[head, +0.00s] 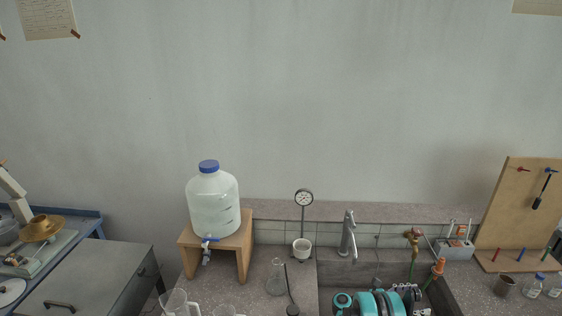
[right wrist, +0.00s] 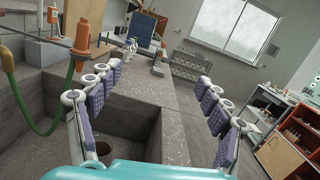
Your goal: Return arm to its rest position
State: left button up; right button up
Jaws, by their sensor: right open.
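My right arm, teal and white, shows at the bottom of the head view over the sink. Its gripper (head: 406,293) is small there and partly hidden by my own arm. In the right wrist view the two padded fingers of my right gripper (right wrist: 159,75) are spread wide apart. Nothing is between them, and they are above the sink and the bench edge. My left arm and left gripper are in neither view.
A water carboy (head: 213,207) stands on a wooden stand (head: 245,243). A flask (head: 276,280) and a pegboard (head: 518,210) are nearby.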

jog(key=w+a+r+n+t+y+b, duration=0.1)
jog(key=w+a+r+n+t+b, duration=0.15)
jog(key=w+r+n+t, duration=0.3)
jog(key=w+a+r+n+t+b, duration=0.1)
jog(key=w+a+r+n+t, duration=0.2)
jog(key=r+n+t, duration=0.4)
jog(key=w+a+r+n+t+y+b, duration=0.1)
jog(key=w+a+r+n+t+b, duration=0.2)
jog(key=r, duration=0.5)
jog(key=a+r+n+t+y+b, duration=0.25)
jog(key=a+n+y, duration=0.35)
jog(key=n, duration=0.3)
jog(key=a+r+n+t+y+b, duration=0.2)
jog(key=a+n+t+y, duration=0.1)
jog(key=a+n+y, duration=0.55)
jog(key=s+a+f+n+g+y+b, duration=0.2)
jog(key=s+a+f+n+g, duration=0.15)
jog(key=s+f+n, duration=0.3)
jog(key=s+a+f+n+g+y+b, duration=0.2)
jog(key=s+a+f+n+b, duration=0.1)
jog(key=s+a+f+n, duration=0.25)
jog(key=s+d+f+n+g+b, duration=0.2)
jog(key=s+f+n+g, duration=0.1)
jog(key=s+f, duration=0.6)
jog(key=s+d+f+n+g+h+b, duration=0.1)
jog(key=s+f+n+g, duration=0.3)
jog(key=s+f, duration=0.5)
jog(key=s+d+n+b, duration=0.1)
jog(key=s, duration=0.4)
jog(key=shift+s, duration=0.15)
